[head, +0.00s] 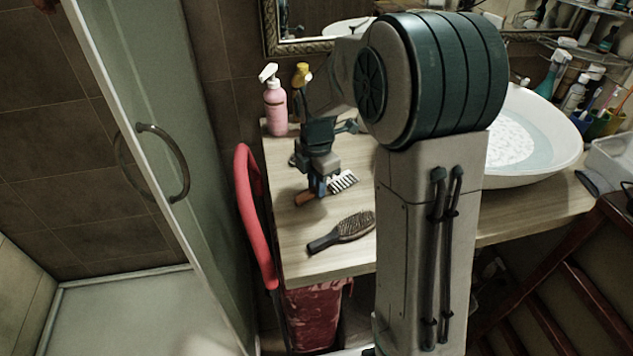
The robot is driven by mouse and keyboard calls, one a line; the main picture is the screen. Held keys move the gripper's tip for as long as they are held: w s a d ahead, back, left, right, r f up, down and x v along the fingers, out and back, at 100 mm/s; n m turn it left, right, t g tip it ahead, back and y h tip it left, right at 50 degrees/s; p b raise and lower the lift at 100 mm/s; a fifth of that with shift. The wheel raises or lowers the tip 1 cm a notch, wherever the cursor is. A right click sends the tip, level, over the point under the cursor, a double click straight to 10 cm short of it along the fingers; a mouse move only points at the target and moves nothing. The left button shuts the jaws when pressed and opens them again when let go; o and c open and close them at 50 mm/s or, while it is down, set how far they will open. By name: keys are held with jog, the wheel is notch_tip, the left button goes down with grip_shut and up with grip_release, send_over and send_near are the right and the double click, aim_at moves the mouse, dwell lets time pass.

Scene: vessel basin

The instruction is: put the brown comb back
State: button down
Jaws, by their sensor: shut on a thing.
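The brown comb (304,199) has a brown handle and a head with pale bristles (343,181). In the head view it is at the left part of the wooden counter. My gripper (318,186) points down and is shut on it at the middle, with the handle to the left and the bristles to the right. The fingers hide its middle. I cannot tell whether the comb touches the counter.
A dark hairbrush (342,232) lies on the wooden counter (287,243) in front of my gripper. A pink spray bottle (275,105) and a yellow-topped bottle (301,76) stand behind. A white basin (535,130) is right. A red curved object (252,215) borders the counter's left edge.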

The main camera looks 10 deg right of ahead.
jog(key=c, duration=1.3)
grip_release()
jog(key=shift+r, duration=0.1)
notch_tip(320, 180, up, 11)
jog(key=s+d+f+m+t, duration=0.2)
jog(key=s+m, duration=1.8)
jog(key=m, duration=0.2)
jog(key=shift+s+f+m+t+p, duration=0.2)
jog(key=shift+m+t+p, duration=0.1)
jog(key=shift+p, duration=0.15)
jog(key=shift+d, duration=0.1)
